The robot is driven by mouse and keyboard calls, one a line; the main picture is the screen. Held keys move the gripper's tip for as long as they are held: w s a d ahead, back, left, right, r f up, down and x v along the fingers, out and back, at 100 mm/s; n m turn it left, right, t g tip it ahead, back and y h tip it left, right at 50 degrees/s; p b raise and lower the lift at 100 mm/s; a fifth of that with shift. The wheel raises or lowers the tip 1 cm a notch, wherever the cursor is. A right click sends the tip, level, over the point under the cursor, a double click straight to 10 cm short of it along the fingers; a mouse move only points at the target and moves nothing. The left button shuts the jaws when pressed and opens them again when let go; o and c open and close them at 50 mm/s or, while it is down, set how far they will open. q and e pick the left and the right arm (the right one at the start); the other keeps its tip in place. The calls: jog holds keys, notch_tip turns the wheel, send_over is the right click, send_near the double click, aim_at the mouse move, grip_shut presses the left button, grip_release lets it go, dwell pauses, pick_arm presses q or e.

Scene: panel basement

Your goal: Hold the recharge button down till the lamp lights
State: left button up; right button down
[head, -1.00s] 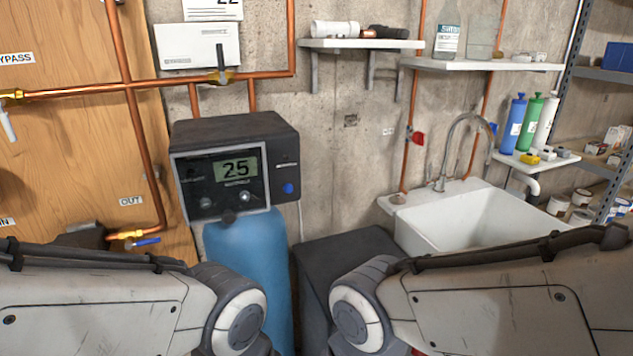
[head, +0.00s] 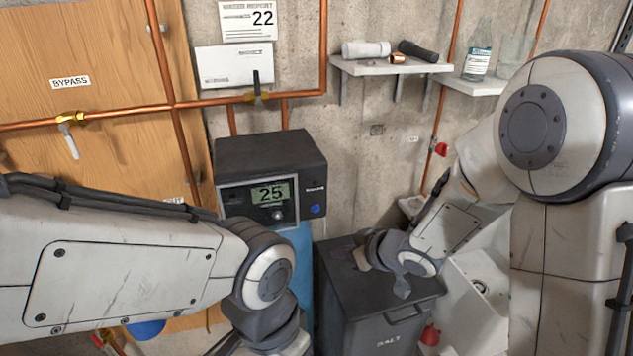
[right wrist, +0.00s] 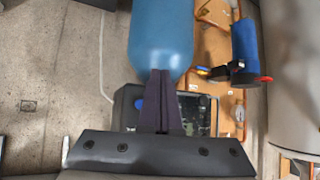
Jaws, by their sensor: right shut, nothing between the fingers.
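The dark control head (head: 268,155) sits on a blue tank (head: 302,250) and its display (head: 271,194) reads 25. I cannot make out a lit lamp. My right gripper (right wrist: 161,74) is shut and empty. In the head view it is at the lid of the salt bin, right of and below the control head, apart from the button. My left arm crosses the lower left; its fingers are outside the picture.
The dark salt bin (head: 385,320) stands right of the tank, with a white sink (head: 472,320) beyond. Copper pipes (head: 180,112) and a yellow valve (head: 70,119) run on the wall. A shelf (head: 390,67) hangs above.

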aim_at(316, 208)
pick_arm(q)
notch_tip(316, 208, up, 4)
jog(key=shift+f+p, duration=0.2)
jog(key=shift+p, duration=0.8)
pick_arm(e)
jog(key=r+y, duration=0.1)
jog(key=a+r+y, duration=0.1)
jog(key=r+y, duration=0.1)
jog(key=shift+s+r+g+y, duration=0.1)
jog(key=shift+s+g+y, duration=0.1)
jog(key=shift+g+y, duration=0.1)
pick_arm(q)
jog(key=shift+r+p, duration=0.9)
pick_arm(e)
jog(key=shift+w+a, duration=0.45)
jog(key=shift+w, duration=0.95)
jog(key=shift+w+a, duration=0.5)
jog(key=shift+w, duration=0.9)
jog(key=shift+w+a, duration=0.45)
jog(key=shift+w, duration=0.95)
pick_arm(q)
jog(key=shift+r, duration=0.15)
pick_arm(e)
jog(key=shift+w, duration=0.1)
